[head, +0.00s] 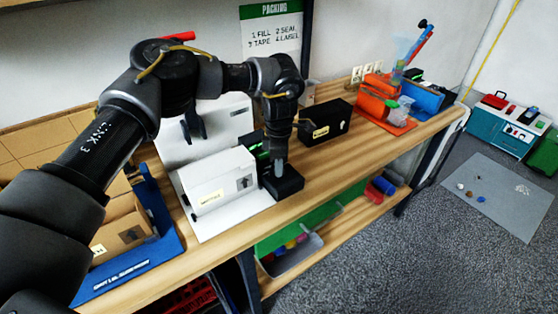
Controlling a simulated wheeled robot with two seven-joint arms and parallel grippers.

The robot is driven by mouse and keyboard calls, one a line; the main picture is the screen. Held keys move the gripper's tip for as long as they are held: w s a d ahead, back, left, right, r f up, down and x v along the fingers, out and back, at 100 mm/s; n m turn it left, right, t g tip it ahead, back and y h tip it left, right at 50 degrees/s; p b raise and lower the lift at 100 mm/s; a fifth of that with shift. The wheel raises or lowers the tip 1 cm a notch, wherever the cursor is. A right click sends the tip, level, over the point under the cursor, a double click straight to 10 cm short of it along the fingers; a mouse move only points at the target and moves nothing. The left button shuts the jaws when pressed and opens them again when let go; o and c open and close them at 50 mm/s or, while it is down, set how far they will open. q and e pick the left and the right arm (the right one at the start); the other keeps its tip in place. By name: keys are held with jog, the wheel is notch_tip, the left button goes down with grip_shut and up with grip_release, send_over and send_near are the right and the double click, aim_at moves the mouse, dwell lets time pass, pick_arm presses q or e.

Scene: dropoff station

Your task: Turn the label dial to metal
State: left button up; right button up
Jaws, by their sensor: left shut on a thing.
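My left gripper (280,164) points straight down over a small black block (285,186) at the front edge of the bench. It is shut on what looks like the label dial on top of that block. The fingers hide the dial, and I cannot read which setting it points to. Green lit marks (262,151) show just behind the gripper, partly covered by it. A white box (218,182) with a yellow tag and an up arrow stands on a white plate to the left of the block. My right gripper is not in view.
A black box (325,122) with a yellow tag stands right of the gripper. An orange bin (378,96) is farther right. Cardboard boxes in a blue tray (130,272) lie at left. A PACKING sign (271,26) hangs behind. Bare bench (330,158) lies right of the block.

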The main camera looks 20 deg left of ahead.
pick_arm(q)
jog(key=n, duration=0.4)
jog(key=shift+p, duration=0.4)
jog(key=shift+n, duration=1)
jog(key=o, duration=1)
jog(key=shift+c, duration=0.2)
jog(key=shift+r, duration=0.55)
notch_tip(320, 180, up, 10)
jog(key=shift+b, duration=0.4)
